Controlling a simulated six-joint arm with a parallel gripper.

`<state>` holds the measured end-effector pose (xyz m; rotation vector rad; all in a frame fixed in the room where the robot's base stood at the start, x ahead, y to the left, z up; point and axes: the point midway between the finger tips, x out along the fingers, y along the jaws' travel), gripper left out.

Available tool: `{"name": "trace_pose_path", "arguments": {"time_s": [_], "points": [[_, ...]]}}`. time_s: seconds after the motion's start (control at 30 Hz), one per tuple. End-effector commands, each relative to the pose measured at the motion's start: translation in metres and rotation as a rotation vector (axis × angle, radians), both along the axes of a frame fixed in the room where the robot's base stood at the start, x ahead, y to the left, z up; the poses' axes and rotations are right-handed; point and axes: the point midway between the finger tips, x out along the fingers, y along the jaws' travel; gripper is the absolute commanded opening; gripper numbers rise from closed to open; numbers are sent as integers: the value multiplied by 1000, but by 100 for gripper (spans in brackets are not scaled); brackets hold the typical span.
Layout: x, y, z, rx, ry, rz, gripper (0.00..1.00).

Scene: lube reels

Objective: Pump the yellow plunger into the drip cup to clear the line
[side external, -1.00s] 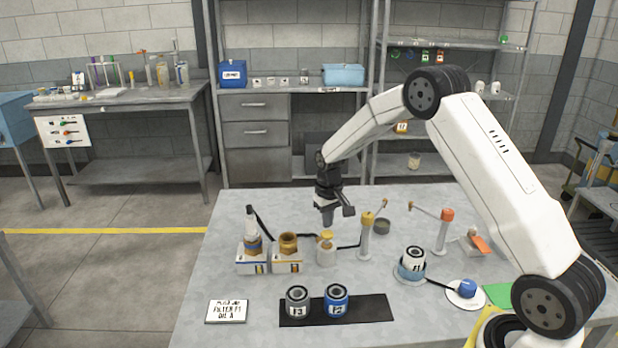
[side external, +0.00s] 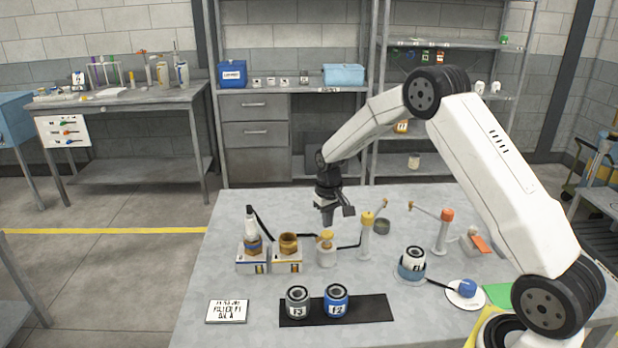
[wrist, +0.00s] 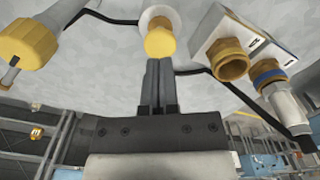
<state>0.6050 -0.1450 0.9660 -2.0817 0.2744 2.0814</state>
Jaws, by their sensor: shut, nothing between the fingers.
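The yellow plunger (side external: 326,237) tops a small white pump body (side external: 326,257) in the middle of the bench. In the wrist view the plunger (wrist: 160,42) is a round yellow cap just beyond the fingertips. My gripper (side external: 327,222) is shut and empty, pointing down over the plunger; whether it touches the cap I cannot tell. The closed fingers also show in the wrist view (wrist: 159,68). A white post with a yellow head (side external: 367,218) stands right of the pump, joined to it by a black hose.
Two boxes with brown-topped fittings (side external: 288,262) stand close left of the pump. A white post with an orange head (side external: 444,234) is at the right. Cans (side external: 336,302) stand on a black mat in front.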

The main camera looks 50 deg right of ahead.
Motion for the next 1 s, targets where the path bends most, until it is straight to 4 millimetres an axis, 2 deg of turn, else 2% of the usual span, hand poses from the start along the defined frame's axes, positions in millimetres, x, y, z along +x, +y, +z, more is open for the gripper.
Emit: {"name": "trace_pose_path", "arguments": {"time_s": [0.57, 1.0], "points": [[0, 0, -1, 0, 0, 0, 0], [0, 0, -9, 0, 1, 0, 0]]}}
